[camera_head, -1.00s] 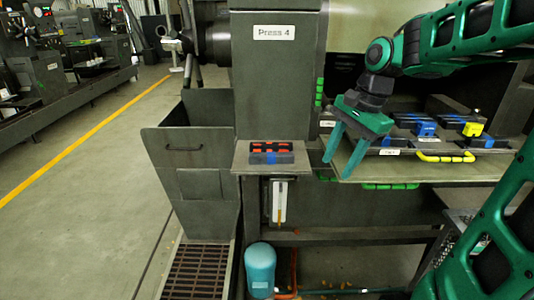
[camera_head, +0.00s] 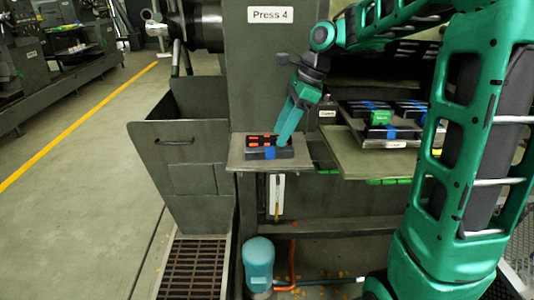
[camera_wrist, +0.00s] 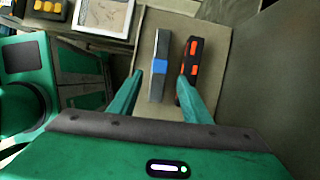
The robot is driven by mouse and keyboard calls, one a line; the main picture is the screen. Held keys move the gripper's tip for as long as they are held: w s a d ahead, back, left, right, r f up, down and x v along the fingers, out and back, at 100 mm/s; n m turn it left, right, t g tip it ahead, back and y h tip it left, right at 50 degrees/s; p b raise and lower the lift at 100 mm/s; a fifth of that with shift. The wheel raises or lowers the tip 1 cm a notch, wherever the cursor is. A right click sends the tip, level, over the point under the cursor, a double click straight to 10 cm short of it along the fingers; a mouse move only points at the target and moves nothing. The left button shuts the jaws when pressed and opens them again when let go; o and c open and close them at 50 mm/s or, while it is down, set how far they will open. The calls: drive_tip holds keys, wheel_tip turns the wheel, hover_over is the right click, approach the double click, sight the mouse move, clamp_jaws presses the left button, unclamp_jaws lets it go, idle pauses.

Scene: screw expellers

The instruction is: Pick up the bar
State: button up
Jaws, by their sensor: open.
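The bar (camera_head: 287,153), dark grey with a blue band at its middle, lies on the small shelf (camera_head: 238,161) on the front of the press. In the wrist view the bar (camera_wrist: 159,67) stretches away from me, between my two fingers. My gripper (camera_head: 282,142) is open and points down at the shelf. In the wrist view my gripper (camera_wrist: 160,75) has one finger on each side of the bar, with a gap on the left. The right finger is between the bar and a black and orange object (camera_wrist: 190,62), and overlaps that object in view.
The black and orange object also shows behind the bar in the head view (camera_head: 262,140). To the right, a tray (camera_head: 374,160) holds several dark blocks with blue bands and a green piece (camera_head: 381,116). A dark bin (camera_head: 172,155) stands left of the shelf.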

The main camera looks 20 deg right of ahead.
sight(271, 148)
drive_tip(key=shift+a+x, duration=0.15)
drive_tip(key=shift+x, duration=1.3)
drive_tip(key=shift+a+x, duration=0.15)
drive_tip(key=shift+x, duration=1.3)
drive_tip(key=shift+r, duration=0.1)
clamp_jaws()
